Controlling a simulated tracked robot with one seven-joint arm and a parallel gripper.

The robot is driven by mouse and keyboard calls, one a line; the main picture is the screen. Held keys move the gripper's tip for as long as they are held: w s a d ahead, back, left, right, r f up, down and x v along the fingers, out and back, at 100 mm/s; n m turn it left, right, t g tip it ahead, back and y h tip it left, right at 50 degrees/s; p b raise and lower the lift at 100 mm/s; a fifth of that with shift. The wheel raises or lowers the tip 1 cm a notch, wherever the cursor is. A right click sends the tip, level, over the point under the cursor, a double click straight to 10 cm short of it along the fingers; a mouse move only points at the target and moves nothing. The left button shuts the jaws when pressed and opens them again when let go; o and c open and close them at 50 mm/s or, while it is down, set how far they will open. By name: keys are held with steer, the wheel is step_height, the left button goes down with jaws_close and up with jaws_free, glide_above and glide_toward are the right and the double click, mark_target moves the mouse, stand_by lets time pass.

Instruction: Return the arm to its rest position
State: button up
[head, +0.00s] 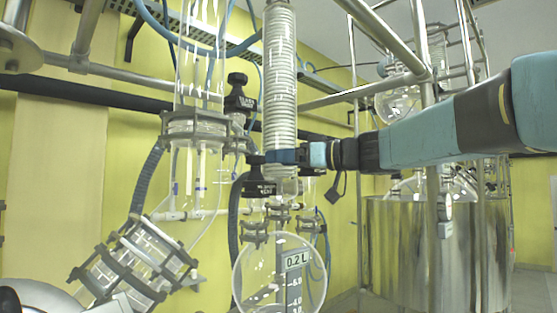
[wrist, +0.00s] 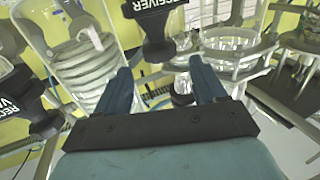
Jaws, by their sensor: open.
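My arm (head: 440,130) reaches in from the right edge of the head view, stretched nearly level across the glassware. My gripper (head: 272,157) is at its left end, in front of the lower part of the coiled glass condenser (head: 280,80). In the wrist view my gripper (wrist: 162,75) has its two blue fingers spread apart with nothing held between them. A black valve handle (wrist: 154,22) marked "RECEIVER" shows just beyond the gap. In the head view a black handle (head: 259,186) sits just below my gripper; whether they touch is unclear.
Another black handle (head: 238,95) is up left of my gripper. A round glass flask (head: 280,275) marked 0.2 L hangs below. A glass column (head: 198,130) stands left. Steel pipes (head: 365,92) run above my arm, and a steel vessel (head: 400,250) stands behind at right.

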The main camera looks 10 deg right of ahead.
stand_by(0.4)
steer(key=s+d+f+m+g+h, duration=0.1)
steer(key=s+d+f+m+h, duration=0.1)
steer(key=s+f, duration=0.3)
steer(key=s+d+f+m+g+h, duration=0.2)
steer(key=s+f+h, duration=0.3)
steer(key=f, duration=0.8)
steer(key=s+d+f+m+g+h, duration=0.1)
steer(key=s+f+m+h, duration=0.3)
steer(key=f, duration=0.6)
steer(key=s, duration=0.2)
steer(key=shift+s+d+g, duration=0.3)
steer(key=shift+s+d, duration=0.05)
steer(key=shift+d, duration=0.05)
steer(key=shift+o, duration=0.7)
steer(key=s+d+f+m+h, duration=0.2)
steer(key=s+d+f+h, duration=0.1)
steer(key=s+d+f, duration=0.1)
steer(key=shift+d+f+m+h, duration=0.3)
steer(key=shift+f+m, duration=0.1)
steer(key=shift+f, duration=0.5)
steer(key=m+t+y, duration=0.8)
steer(key=m+y, duration=0.4)
steer(key=m, duration=1.6)
glide_toward(263, 163)
steer(key=shift+x, duration=6.15)
